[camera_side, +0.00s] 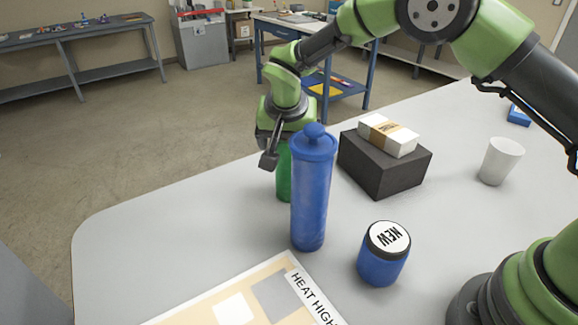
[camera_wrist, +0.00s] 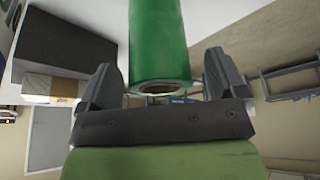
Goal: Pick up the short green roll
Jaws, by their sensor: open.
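The short green roll (camera_side: 284,175) stands upright on the table, partly hidden behind the tall blue roll (camera_side: 311,195) in the side view. In the wrist view the green roll (camera_wrist: 158,45) shows large, its hollow end between the two fingers. My gripper (camera_side: 270,158) is at the green roll's upper part, seen in the side view with one finger on its left; the other finger is hidden. In the wrist view my gripper (camera_wrist: 160,85) is open, with a gap between each finger and the roll.
The tall blue roll stands close in front of the green roll. A blue jar (camera_side: 382,262) with a "NEW" lid stands right of it. A black block (camera_side: 383,168) bears a white banded pack (camera_side: 388,135). A white cup (camera_side: 499,161) stands farther right. The table's left part is clear.

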